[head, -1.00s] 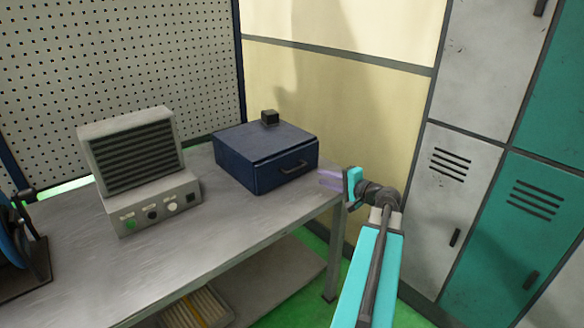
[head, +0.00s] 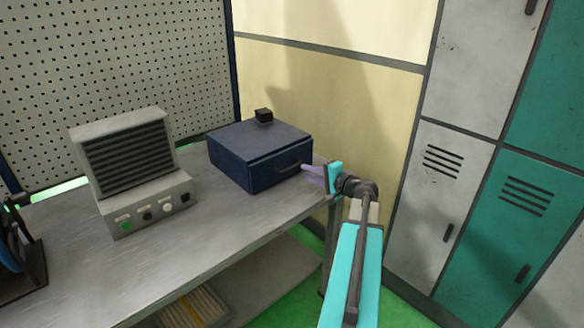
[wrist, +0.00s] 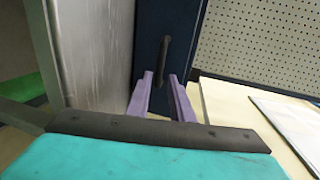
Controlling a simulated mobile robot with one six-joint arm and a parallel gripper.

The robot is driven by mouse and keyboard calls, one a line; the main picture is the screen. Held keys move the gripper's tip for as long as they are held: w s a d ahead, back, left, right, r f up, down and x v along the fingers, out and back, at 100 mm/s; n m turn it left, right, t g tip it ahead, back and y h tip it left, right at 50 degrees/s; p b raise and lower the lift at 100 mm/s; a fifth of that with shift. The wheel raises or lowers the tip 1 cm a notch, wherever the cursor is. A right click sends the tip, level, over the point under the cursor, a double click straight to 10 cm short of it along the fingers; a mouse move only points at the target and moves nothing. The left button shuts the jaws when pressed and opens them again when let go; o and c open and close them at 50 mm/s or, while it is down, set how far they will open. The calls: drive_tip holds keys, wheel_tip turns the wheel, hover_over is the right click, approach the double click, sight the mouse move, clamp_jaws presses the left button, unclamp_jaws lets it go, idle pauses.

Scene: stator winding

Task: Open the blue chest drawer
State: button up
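The blue chest (head: 258,152) stands on the right end of the metal workbench, with its drawer shut as far as I can see. Its dark handle (head: 288,168) is on the front face. In the wrist view the handle (wrist: 163,55) shows on the blue front, ahead of and between my fingertips. My gripper (head: 306,168) is at the front of the chest, close to the handle. In the wrist view its two purple fingers (wrist: 162,82) are apart with nothing held between them. Whether a fingertip touches the chest cannot be told.
Lockers (head: 450,190) stand at the right. A pegboard (head: 120,60) is behind the bench.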

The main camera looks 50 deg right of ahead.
sight(294, 168)
drive_tip(key=p+x, duration=0.2)
drive_tip(key=x, duration=0.7)
